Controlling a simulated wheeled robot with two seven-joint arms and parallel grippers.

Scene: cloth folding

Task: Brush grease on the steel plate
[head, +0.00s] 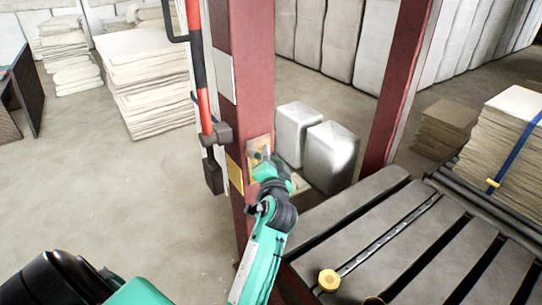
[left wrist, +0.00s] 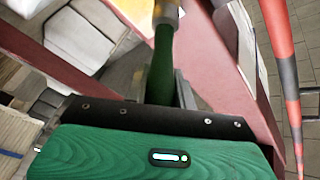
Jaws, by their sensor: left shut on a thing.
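A red steel post (head: 252,60) stands in the middle of the head view. A small tan-and-pale plate (head: 257,147) is on its face; a pale plate with a yellowish patch (left wrist: 108,12) shows at the top of the left wrist view. My left gripper (head: 265,160) is right at the plate in the head view and partly covers it. In the left wrist view, my left gripper (left wrist: 160,95) is shut on a green brush handle (left wrist: 163,65) with a brassy collar at its far end. The bristles are out of frame, so contact with the plate cannot be told. My right gripper is out of view.
A red-and-black pole tool (head: 203,90) hangs along the post's left side. Two grey wrapped blocks (head: 332,155) stand behind the post. A grey slatted bed (head: 385,235) fills the lower right. Stacked sheets (head: 145,75) stand at back left; floor at left is clear.

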